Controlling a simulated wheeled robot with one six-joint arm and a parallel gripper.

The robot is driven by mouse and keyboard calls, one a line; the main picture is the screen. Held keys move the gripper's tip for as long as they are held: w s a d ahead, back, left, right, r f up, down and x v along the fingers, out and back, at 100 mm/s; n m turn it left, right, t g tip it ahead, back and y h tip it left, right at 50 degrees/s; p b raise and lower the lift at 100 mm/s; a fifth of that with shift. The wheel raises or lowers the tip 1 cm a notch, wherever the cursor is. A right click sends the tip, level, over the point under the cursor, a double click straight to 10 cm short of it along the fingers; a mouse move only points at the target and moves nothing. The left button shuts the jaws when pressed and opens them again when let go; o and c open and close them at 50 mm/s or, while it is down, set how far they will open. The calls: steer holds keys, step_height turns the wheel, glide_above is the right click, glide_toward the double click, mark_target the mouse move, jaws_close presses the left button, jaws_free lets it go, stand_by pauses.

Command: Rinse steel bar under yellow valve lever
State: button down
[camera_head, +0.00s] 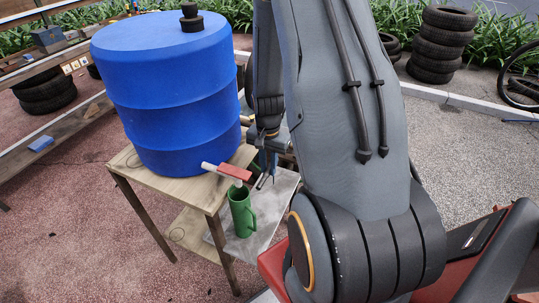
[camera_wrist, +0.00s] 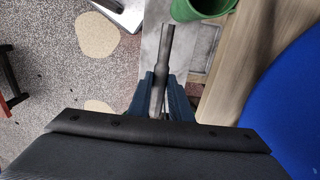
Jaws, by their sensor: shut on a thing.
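My gripper (camera_wrist: 159,92) is shut on a dark grey steel bar (camera_wrist: 165,47). The bar sticks out beyond the fingers in the wrist view. In the head view my gripper (camera_head: 264,178) is partly hidden behind my arm, just right of the tap. A large blue barrel (camera_head: 165,85) stands on a wooden table. A pale spout (camera_head: 212,168) comes out low on its front, with a red lever (camera_head: 236,172) on it. I see no yellow lever. No water stream is visible.
A green jug (camera_head: 241,213) stands below the spout on a grey slab (camera_head: 270,222); it also shows at the wrist view's top edge (camera_wrist: 200,8). The wooden table (camera_head: 150,178) has a bare front edge. Stacked tyres (camera_head: 440,45) stand behind right.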

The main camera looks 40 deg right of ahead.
steer(key=shift+a+r, duration=0.1)
stand_by(0.3)
steer(key=s+a+r+p, duration=0.3)
steer(key=p, duration=0.1)
steer(key=shift+s+a+r, duration=0.2)
steer(key=shift+s+r, duration=0.05)
steer(key=shift+r, duration=0.15)
stand_by(0.7)
